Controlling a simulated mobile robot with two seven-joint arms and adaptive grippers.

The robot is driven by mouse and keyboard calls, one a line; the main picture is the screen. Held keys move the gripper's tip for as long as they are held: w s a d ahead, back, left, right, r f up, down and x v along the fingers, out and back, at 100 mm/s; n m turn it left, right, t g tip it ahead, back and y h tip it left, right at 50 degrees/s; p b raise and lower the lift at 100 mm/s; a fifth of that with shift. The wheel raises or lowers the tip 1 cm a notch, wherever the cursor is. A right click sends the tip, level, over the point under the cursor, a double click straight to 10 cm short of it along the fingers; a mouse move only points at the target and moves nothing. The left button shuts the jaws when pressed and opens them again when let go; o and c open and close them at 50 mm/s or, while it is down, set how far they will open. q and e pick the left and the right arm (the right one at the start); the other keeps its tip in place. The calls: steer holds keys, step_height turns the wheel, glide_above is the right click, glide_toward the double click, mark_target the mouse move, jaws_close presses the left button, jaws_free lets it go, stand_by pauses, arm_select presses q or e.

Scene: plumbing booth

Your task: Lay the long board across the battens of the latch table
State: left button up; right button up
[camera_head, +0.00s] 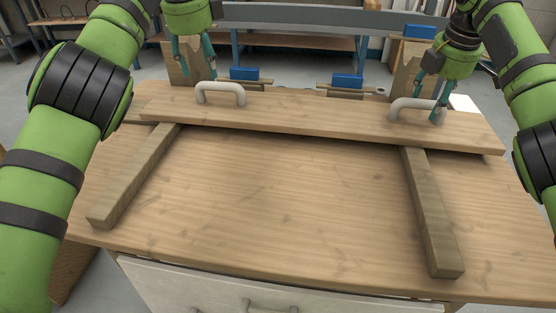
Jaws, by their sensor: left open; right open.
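The long board (310,122) is light wood with two pale handles and lies across the far part of the two battens. The left batten (135,180) and right batten (432,215) stick out from under its near edge on the wooden latch table (270,210). My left gripper (194,75) is open, above and slightly left of the left handle (221,87), apart from it. My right gripper (430,98) is open at the right handle (402,103), its fingers overlapping the handle's right end in view. I cannot tell if they touch it.
Upright wooden pieces stand at the table's back left (180,62) and back right (402,72). Blue blocks (244,73) (347,81) sit between them at the back. A drawer front (220,292) is below the near edge. The tabletop between the battens is clear.

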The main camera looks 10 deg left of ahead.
steer(key=shift+r, duration=0.15)
arm_select(q)
steer(key=shift+s+r, duration=0.15)
steer(key=shift+r, duration=0.65)
arm_select(e)
step_height(320, 180, up, 7)
steer(key=s, duration=0.1)
steer(key=shift+s, duration=0.25)
